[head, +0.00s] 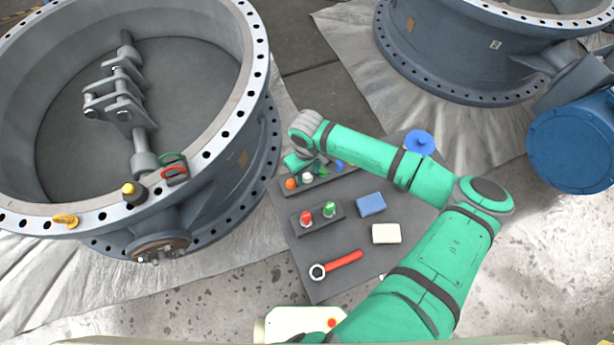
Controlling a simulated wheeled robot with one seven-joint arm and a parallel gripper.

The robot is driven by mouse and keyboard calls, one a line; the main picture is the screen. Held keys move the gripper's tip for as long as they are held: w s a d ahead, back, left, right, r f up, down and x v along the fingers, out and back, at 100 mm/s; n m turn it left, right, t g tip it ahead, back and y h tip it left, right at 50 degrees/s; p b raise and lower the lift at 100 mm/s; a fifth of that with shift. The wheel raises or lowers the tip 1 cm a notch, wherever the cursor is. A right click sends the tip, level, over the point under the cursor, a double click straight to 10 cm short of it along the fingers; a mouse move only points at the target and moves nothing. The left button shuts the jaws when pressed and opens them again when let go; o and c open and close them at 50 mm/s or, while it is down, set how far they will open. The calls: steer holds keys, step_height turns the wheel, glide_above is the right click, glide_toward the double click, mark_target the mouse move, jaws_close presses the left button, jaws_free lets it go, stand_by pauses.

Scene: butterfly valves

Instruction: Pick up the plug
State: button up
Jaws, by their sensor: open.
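Several small plug-like pieces stand in two dark holders on the grey table. The back holder (326,180) carries an orange piece (290,184), a white piece (307,178) and a blue piece (338,167); a green one partly shows among them. The front holder (318,215) carries a red piece (306,218) and a green piece (329,209). I cannot tell which one is the plug. My gripper (306,169) is open, pointing down just behind and over the back holder, close to the white piece. My wrist hides part of that area, and the fingertips are hard to make out.
The table (350,235) also bears a blue block (371,204), a cream block (386,234), a red-handled wrench (336,265) and a blue round item (420,142). A large valve (190,190) stands close on the left, with rings and a yellow-topped piece on its rim.

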steer(key=shift+f, duration=0.2)
jaws_close()
steer(key=shift+r, duration=0.15)
